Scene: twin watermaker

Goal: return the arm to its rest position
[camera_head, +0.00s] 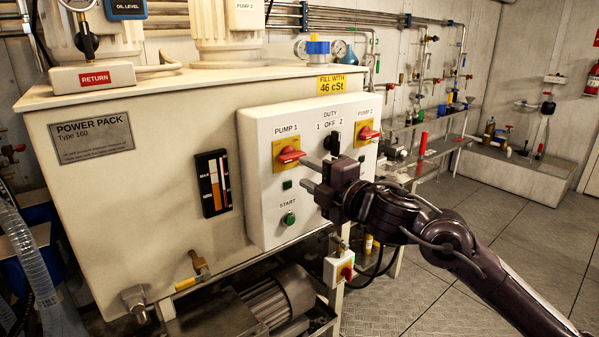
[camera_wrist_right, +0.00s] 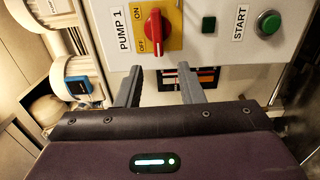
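My right arm (camera_head: 440,240) reaches in from the right in the head view, in front of the white control panel (camera_head: 258,200). Its gripper (camera_head: 308,175) is open and empty, with the fingers pointing left across the panel. In the right wrist view the two grey fingers (camera_wrist_right: 162,85) stand apart with nothing between them. The red PUMP 1 knob (camera_head: 290,155) is just above and left of the fingertips in the head view. It also shows beyond the fingertips in the wrist view (camera_wrist_right: 152,28). I cannot tell the exact gap to the panel. My left gripper is out of view.
The PUMP 2 knob (camera_head: 368,132), a black DUTY selector (camera_head: 334,143) and a green START button (camera_head: 289,218) are close to the gripper. A small switch box (camera_head: 338,269) hangs below. A bench (camera_head: 430,150) stands behind. Open floor (camera_head: 500,240) lies to the right.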

